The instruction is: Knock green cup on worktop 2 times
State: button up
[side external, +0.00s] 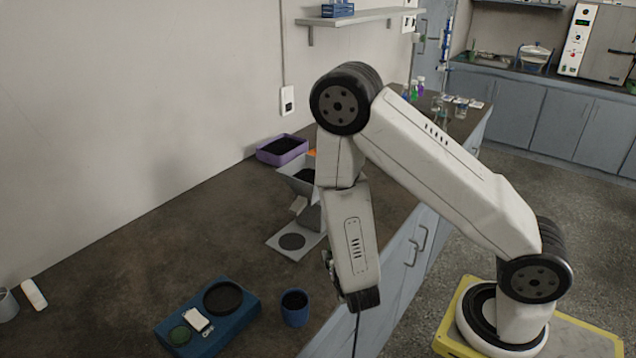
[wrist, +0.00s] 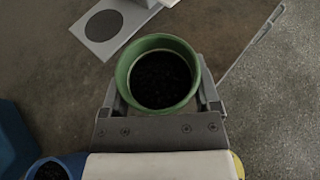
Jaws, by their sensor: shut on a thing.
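The green cup (wrist: 122,75) is between the two fingers of my gripper (wrist: 160,88) in the wrist view, which is shut on it. Its round mouth faces the wrist camera, and dark granular material fills the inside. In the side view my gripper (side external: 330,268) hangs near the front edge of the worktop (side external: 130,245), and my arm hides the cup there. I cannot tell from these views how far the cup's bottom is from the worktop.
A blue cup (side external: 294,310) with dark contents stands near the front edge, beside a blue device (side external: 207,322). A machine with a grey base plate and dark disc (side external: 292,242) stands behind my gripper. A purple tray (side external: 283,148) is farther back. The left worktop is mostly clear.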

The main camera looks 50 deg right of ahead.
aim_at(322, 288)
jog(key=a, duration=0.1)
jog(key=w+a+r, duration=0.1)
jog(key=a, duration=0.1)
jog(key=a+r, duration=0.1)
jog(key=a, duration=0.1)
jog(key=shift+w+r, duration=0.2)
jog(key=shift+f, duration=0.1)
jog(key=shift+f, duration=1.4)
jog(key=shift+f, duration=1.7)
jog(key=shift+s+f, duration=0.1)
jog(key=shift+f, duration=0.4)
grip_shut()
jog(key=shift+r, duration=2.1)
